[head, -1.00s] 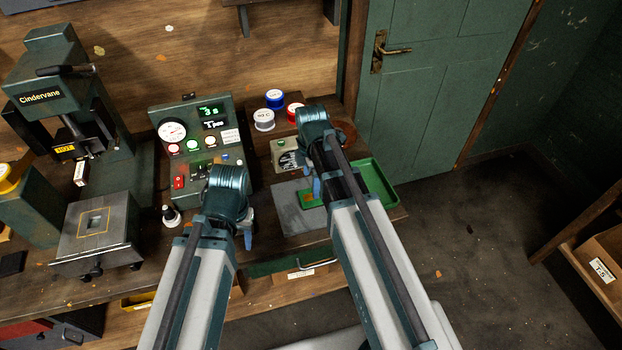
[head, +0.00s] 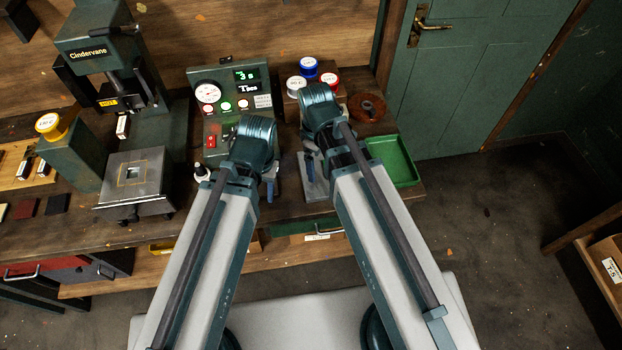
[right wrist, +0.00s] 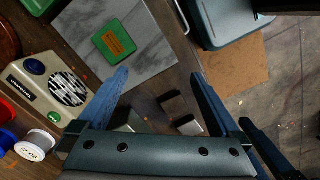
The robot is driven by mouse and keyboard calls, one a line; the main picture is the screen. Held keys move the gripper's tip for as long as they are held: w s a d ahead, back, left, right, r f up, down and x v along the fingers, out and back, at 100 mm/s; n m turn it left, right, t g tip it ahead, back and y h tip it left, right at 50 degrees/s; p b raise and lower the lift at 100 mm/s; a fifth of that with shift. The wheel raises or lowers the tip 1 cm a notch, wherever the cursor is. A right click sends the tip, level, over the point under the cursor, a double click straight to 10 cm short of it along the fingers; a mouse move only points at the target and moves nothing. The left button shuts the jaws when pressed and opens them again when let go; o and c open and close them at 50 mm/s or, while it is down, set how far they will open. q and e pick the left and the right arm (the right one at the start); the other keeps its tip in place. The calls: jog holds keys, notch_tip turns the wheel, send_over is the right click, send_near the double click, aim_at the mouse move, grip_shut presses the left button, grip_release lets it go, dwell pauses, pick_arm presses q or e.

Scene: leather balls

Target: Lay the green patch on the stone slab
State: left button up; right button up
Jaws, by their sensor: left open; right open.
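The green patch (right wrist: 118,42), a flat green square with an orange label, lies on the grey stone slab (right wrist: 148,62) in the right wrist view. In the head view my right arm hides the patch and much of the slab (head: 317,188). My right gripper (right wrist: 160,90) is open and empty. Its fingers are apart from the patch, which is beyond the left fingertip. In the head view the right gripper (head: 308,168) is by the slab's left side. My left gripper (head: 268,185) is open, left of the slab, with nothing visible in it.
A green tray (head: 397,162) stands right of the slab. Behind are a control box (head: 225,90) and several spools (head: 309,67). A beige box (right wrist: 58,85) with a green button is beside the slab. A press (head: 110,75) stands at left.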

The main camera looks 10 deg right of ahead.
jog(key=s+a+m, duration=0.4)
jog(key=s+m, duration=0.3)
jog(key=shift+h, duration=0.3)
jog(key=shift+s, duration=0.1)
notch_tip(320, 180, down, 4)
jog(key=b, duration=0.3)
jog(key=shift+r+b, duration=0.15)
jog(key=shift+b, duration=0.25)
